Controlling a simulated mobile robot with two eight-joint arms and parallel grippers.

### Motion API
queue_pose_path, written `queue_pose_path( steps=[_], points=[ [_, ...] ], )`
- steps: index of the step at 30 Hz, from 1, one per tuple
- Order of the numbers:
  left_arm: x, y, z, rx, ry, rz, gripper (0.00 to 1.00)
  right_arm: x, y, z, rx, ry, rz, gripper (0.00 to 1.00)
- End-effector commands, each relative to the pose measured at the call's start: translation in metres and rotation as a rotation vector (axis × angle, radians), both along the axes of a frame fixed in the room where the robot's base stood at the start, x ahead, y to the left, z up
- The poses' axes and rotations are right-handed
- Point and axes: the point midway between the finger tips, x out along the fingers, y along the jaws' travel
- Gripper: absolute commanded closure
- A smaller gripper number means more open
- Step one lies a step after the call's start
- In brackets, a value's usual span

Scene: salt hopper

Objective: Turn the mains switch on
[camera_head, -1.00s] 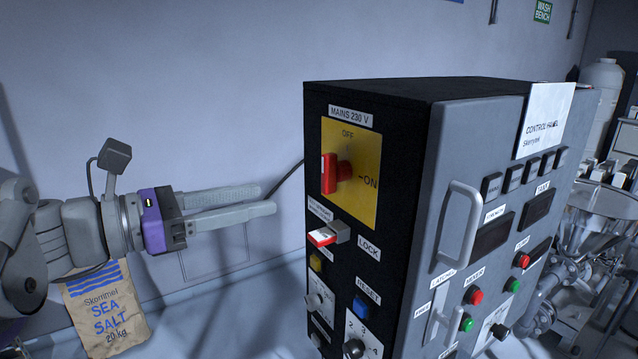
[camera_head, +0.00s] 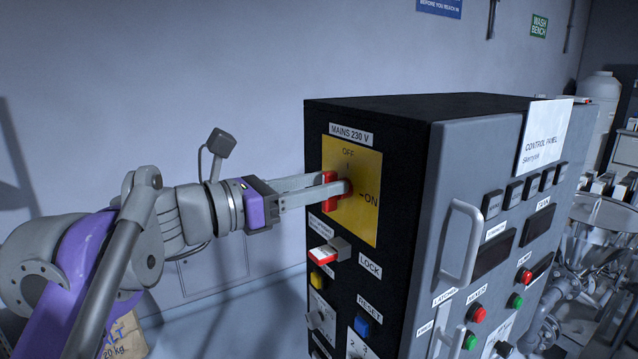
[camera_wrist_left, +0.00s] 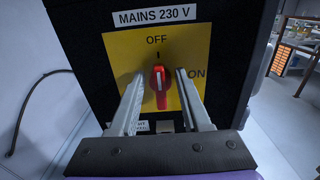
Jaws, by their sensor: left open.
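The red mains switch (camera_head: 331,191) sits on a yellow plate (camera_head: 365,212) on the black side of the control cabinet, under the label MAINS 230 V (camera_head: 351,134). Its handle stands upright, in line with the OFF mark; ON is marked to the right. It also shows in the left wrist view (camera_wrist_left: 160,86). My left gripper (camera_head: 332,186) is open, with its fingertips at the switch. In the left wrist view one finger is on each side of the red handle, with gaps visible. My right gripper is not in view.
Below the switch are a red and white lock lever (camera_head: 324,254), a yellow button (camera_head: 322,279) and a blue button (camera_head: 362,327). A door handle (camera_head: 460,243) juts from the cabinet's grey front. A salt sack (camera_head: 126,337) is at lower left, partly hidden by my arm.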

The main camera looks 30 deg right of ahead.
Motion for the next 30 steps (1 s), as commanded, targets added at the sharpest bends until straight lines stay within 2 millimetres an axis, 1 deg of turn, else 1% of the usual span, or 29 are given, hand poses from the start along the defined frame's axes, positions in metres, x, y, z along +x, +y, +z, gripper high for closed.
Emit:
queue_pose_path(
  steps=[4,5,6,8,12,13,23,30],
  points=[
    [0.0002,0.0002,-0.0002,0.0,0.0,0.0,0.53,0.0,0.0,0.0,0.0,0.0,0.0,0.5],
    [0.0002,0.0002,-0.0002,0.0,0.0,0.0,0.54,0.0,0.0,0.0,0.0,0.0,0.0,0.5],
    [0.0002,0.0003,-0.0002,0.0,0.0,0.0,0.61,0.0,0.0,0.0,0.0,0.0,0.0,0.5],
    [0.0002,0.0003,-0.0002,0.0,0.0,0.0,0.72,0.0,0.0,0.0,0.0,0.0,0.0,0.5],
    [0.0002,0.0004,-0.0002,0.0,0.0,0.0,0.97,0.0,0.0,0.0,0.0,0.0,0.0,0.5],
    [0.0002,0.0004,-0.0002,0.0,0.0,0.0,1.0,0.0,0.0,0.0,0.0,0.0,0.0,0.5],
    [0.0001,0.0005,-0.0001,0.001,-0.005,0.0,1.0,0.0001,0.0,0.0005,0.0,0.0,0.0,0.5],
    [-0.001,0.0003,0.0011,0.006,-0.068,0.0,1.0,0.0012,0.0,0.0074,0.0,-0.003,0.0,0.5]
  ],
)
